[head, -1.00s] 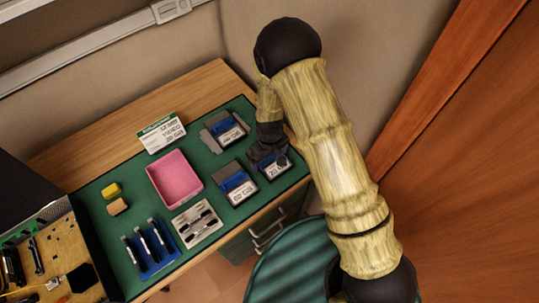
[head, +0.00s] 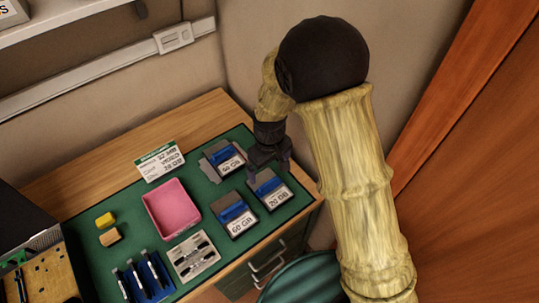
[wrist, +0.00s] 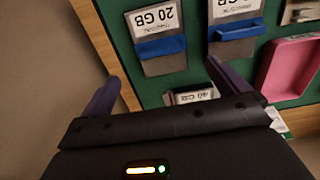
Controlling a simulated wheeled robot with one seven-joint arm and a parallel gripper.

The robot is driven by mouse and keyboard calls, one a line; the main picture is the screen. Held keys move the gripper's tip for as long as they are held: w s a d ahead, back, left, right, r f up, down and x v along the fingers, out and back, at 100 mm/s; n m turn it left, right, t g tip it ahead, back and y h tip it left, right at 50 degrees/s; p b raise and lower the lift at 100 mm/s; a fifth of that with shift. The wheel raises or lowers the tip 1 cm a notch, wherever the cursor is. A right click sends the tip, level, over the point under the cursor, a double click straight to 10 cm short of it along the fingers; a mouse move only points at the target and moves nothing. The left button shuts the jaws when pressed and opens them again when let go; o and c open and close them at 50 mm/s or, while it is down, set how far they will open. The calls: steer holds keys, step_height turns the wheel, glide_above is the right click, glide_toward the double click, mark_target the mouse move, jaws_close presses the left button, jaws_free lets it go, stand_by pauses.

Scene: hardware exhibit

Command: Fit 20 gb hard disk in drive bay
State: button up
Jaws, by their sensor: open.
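The 20 GB hard disk (head: 275,197), a grey drive with a white label and blue handle, lies flat on the green mat near its right edge. It also shows in the wrist view (wrist: 160,45), label upside down, ahead of the fingers. My gripper (head: 270,168) is open and empty, above the mat just behind this disk. In the wrist view the fingers (wrist: 163,72) are spread wide, apart from the disk.
The 60 GB drive (head: 238,222) lies left of the 20 GB disk. Another drive (head: 228,164), seemingly 40 GB, lies behind, close to my gripper. A pink tray (head: 172,209), a sign card (head: 159,163), small blocks, a grey holder (head: 193,256) and a blue screwdriver rack (head: 150,280) stand leftward.

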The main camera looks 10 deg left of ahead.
step_height(320, 180, up, 5)
steer(key=shift+r, duration=0.2)
stand_by(0.8)
